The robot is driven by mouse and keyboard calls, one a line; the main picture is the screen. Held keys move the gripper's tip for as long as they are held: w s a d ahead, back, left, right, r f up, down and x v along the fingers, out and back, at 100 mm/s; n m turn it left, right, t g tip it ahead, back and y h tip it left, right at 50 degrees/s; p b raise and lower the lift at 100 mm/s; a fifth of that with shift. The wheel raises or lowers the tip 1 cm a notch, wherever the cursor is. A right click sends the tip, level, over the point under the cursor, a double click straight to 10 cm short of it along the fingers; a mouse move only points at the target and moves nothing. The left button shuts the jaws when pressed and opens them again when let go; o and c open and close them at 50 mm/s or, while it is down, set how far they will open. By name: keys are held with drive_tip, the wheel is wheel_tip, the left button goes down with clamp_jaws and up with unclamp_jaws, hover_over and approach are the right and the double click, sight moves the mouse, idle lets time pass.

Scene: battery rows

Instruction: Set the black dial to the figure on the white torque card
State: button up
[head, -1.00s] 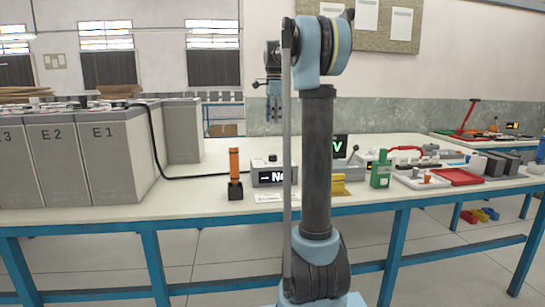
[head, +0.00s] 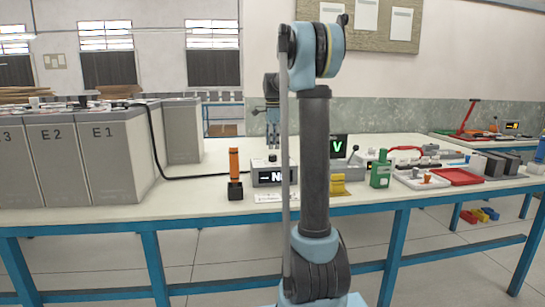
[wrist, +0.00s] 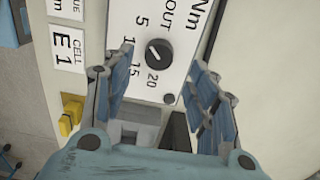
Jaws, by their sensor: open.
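The black dial (wrist: 158,53) sits on a white face printed OUT, Nm, 5, 10, 15 and 20. Its pale pointer mark is small; I cannot tell its exact setting. In the head view the dial (head: 272,158) is on top of a grey box (head: 262,180) with an Nm display. A white card ending in "UE" and "m" (wrist: 65,8) is cut off by the top edge in the wrist view; its figure is out of sight. My gripper (head: 273,146) is open and empty above the box. In the wrist view its fingers (wrist: 158,80) spread either side, below the dial.
A white card reading CELL E1 (wrist: 67,47) lies beside the box. An orange tool (head: 234,165) stands left of the box, a yellow block (head: 338,187) and a green device (head: 380,172) to its right. Grey cells (head: 117,160) fill the table's left side.

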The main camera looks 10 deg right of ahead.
sight(273, 155)
drive_tip(key=shift+f, duration=2.85)
drive_tip(key=c, duration=1.1)
